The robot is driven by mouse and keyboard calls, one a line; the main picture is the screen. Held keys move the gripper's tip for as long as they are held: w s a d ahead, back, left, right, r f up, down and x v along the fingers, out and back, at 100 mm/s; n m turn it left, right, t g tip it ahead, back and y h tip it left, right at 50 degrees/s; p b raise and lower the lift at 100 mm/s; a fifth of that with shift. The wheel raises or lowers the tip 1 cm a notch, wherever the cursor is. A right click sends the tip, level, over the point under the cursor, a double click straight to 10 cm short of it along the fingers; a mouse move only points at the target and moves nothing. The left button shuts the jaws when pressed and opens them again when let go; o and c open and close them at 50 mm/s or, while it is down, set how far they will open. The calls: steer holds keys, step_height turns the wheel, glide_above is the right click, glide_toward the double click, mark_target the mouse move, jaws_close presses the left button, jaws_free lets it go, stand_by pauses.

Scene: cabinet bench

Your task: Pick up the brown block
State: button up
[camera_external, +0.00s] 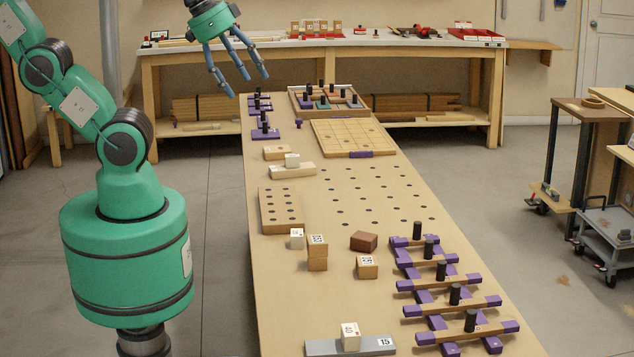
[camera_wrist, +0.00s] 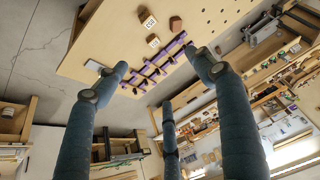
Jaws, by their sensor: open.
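The brown block (camera_external: 364,241) is a small reddish-brown, faceted piece lying on the long wooden bench, left of the purple-ended rack. It also shows near the top of the wrist view (camera_wrist: 176,23), apart from my fingers. My gripper (camera_external: 245,82) is raised above the far left edge of the bench, well away from the block. Its blue-grey fingers are spread open and empty. In the wrist view the gripper (camera_wrist: 157,70) shows its fingers apart with nothing between them.
Close to the brown block are a tan numbered block (camera_external: 367,267), a two-block stack (camera_external: 317,252) and a white block (camera_external: 297,238). The rack with black pegs (camera_external: 441,270) stands at right. A grey bar (camera_external: 325,347) bearing a white block lies at the near end.

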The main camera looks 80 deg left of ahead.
stand_by(0.3)
steer(key=n+g+b, duration=0.4)
steer(key=n+g, duration=0.2)
steer(key=n, duration=0.5)
glide_above(364, 235)
step_height(364, 235, down, 33)
steer(key=shift+f, duration=0.1)
steer(key=shift+f+b, duration=0.6)
steer(key=shift+f, duration=3.7)
steer(key=shift+f, duration=0.1)
steer(key=shift+f+b, duration=0.9)
steer(key=shift+f, duration=1.6)
